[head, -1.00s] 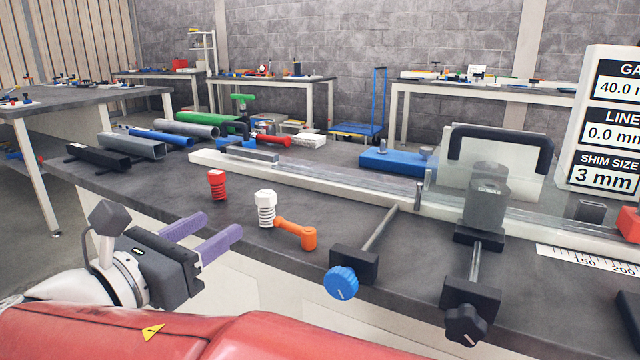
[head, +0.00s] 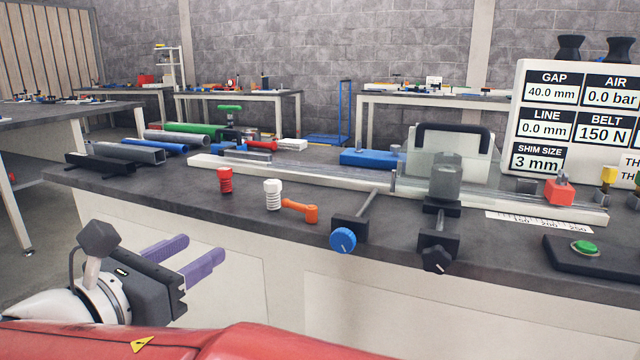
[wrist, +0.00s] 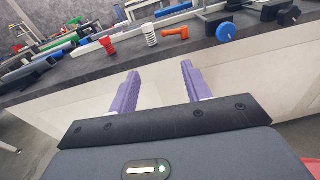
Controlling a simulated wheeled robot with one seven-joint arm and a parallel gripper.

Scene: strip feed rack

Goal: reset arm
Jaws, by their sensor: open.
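My gripper (head: 184,257) shows at the lower left of the head view, with two purple fingers apart and nothing between them. It is in front of the bench's pale front panel, below the level of the dark bench top (head: 130,193). In the wrist view my gripper (wrist: 158,82) is also open and empty, its fingers pointing toward the bench front. My red arm link crosses the bottom of the head view.
Near the bench edge stand a red threaded piece (head: 224,180), a white one (head: 272,195), an orange handle (head: 300,210), a blue knob (head: 343,240) and a black knob (head: 437,259). A white rail (head: 300,178) runs behind. The floor at left is clear.

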